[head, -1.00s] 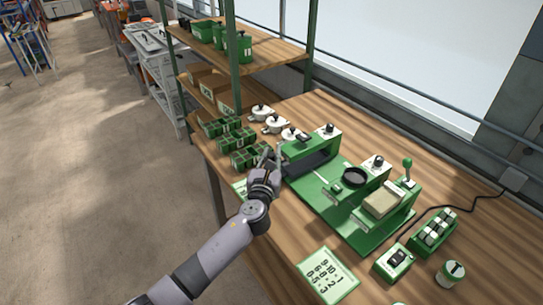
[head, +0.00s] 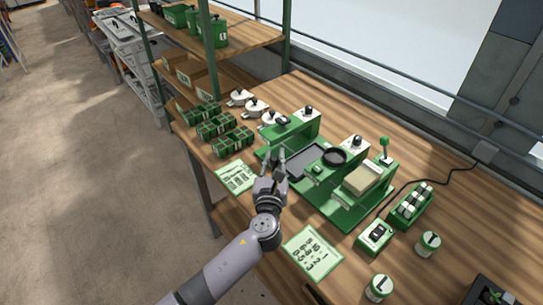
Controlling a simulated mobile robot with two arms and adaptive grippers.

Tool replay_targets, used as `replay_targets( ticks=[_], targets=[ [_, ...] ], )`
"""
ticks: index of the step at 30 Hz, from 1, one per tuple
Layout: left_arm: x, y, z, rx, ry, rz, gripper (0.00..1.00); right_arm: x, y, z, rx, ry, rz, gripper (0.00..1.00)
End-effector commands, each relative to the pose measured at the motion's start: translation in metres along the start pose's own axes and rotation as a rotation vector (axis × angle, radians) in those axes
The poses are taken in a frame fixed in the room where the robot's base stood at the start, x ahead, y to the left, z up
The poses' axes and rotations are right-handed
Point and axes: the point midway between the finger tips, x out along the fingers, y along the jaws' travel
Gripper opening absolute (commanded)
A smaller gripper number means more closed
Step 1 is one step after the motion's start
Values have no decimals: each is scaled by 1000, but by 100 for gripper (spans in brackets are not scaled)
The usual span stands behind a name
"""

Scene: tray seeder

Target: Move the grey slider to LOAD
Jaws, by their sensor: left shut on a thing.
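I cannot read a LOAD mark. My right gripper is not in view.
Green cell trays (head: 215,126) and white lidded pots (head: 254,105) stand at the left. A number card (head: 313,254) lies in front. A switch box (head: 375,236) and a bottle rack (head: 409,205) stand at the right. A shelf rises behind.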

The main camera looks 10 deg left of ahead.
Motion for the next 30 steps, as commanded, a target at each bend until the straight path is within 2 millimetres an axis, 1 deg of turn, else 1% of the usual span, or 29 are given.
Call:
replay_targets(
  ticks=[1,2,6,14,17,20,30],
  targets=[
    [0,1,-2,2,2,1,0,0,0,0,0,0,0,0],
    [0,1,-2,2,2,1,19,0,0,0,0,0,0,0],
    [0,1,-1,1,2,1,28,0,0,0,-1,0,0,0],
    [0,1,-1,0,1,1,28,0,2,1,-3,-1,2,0],
    [-5,0,-1,0,1,0,28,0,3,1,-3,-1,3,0],
    [-18,0,-2,-1,2,-1,28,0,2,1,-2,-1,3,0],
    [-89,1,-2,0,4,0,28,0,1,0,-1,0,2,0]
  ],
)
